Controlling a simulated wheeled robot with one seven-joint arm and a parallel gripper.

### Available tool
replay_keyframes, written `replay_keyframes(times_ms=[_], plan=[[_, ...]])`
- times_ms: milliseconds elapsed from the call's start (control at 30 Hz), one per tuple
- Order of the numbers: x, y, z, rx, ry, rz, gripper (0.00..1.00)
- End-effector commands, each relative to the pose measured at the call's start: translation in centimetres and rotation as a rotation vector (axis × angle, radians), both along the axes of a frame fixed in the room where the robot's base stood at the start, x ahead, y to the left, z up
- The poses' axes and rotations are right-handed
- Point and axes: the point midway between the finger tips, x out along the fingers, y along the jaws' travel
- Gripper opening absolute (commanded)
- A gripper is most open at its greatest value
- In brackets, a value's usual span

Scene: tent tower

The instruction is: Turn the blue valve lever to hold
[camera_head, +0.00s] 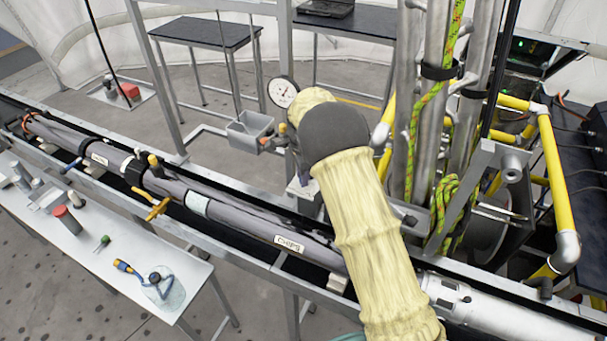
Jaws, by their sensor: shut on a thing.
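My arm, in a pale yellow cover with a dark grey joint, runs up from the bottom right to the middle of the head view. My gripper does not show; the arm's far end is hidden behind the cover and joint. I cannot make out a blue valve lever. It may be hidden behind my arm. A round white dial gauge (283,92) stands just left of the arm's upper end. Small fittings with an orange-red part (282,128) sit below the gauge, close to the arm, partly covered by it.
A white table (95,262) at left holds small parts and a blue-and-yellow tool (126,267). Steel tubes (432,110) and a yellow pipe (556,175) stand at right.

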Motion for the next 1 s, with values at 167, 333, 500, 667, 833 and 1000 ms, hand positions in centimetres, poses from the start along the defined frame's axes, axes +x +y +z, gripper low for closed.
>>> replay_keyframes(times_ms=[167, 333, 500, 667, 833, 1000], plan=[[0.1, 0.1, 0.2, 0.002, -0.005, 0.002, 0.00], [0.1, 0.0, 0.1, 0.002, -0.004, 0.002, 0.42], [0.1, 0.0, 0.1, 0.001, -0.002, 0.002, 0.42], [0.1, 0.0, 0.2, 0.001, -0.003, 0.002, 0.42], [0.1, 0.1, 1.7, 0.003, -0.005, 0.002, 0.42], [0.2, 0.0, 4.7, 0.002, -0.007, 0.003, 0.42]])
